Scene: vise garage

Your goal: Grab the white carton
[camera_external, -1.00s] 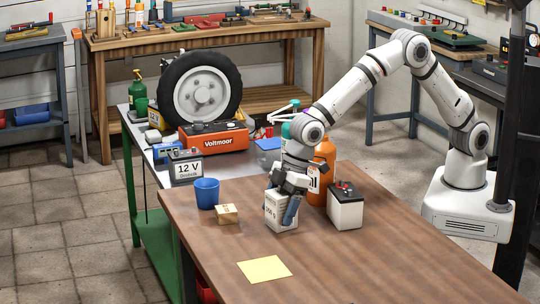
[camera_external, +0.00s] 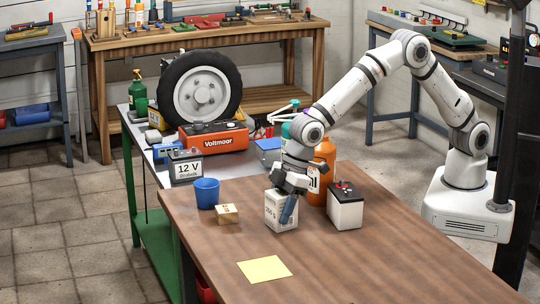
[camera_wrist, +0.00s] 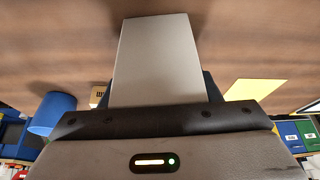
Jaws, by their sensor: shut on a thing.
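The white carton (camera_external: 279,213) stands upright on the brown table (camera_external: 345,260), with dark print on its front. My gripper (camera_external: 289,200) points down over it, with a blue-grey finger against its near right side. In the wrist view my gripper (camera_wrist: 160,98) has its dark fingers on both sides of the carton (camera_wrist: 156,60), and the jaws are shut on it. The carton's base appears to rest on the table; I cannot tell of any gap. The far finger is hidden in the external view.
A white and black battery (camera_external: 345,207) and an orange bottle (camera_external: 322,170) stand close to the right and behind. A small cardboard box (camera_external: 227,214) and a blue cup (camera_external: 206,193) stand to the left. A yellow sheet (camera_external: 264,269) lies in front, with clear tabletop around it.

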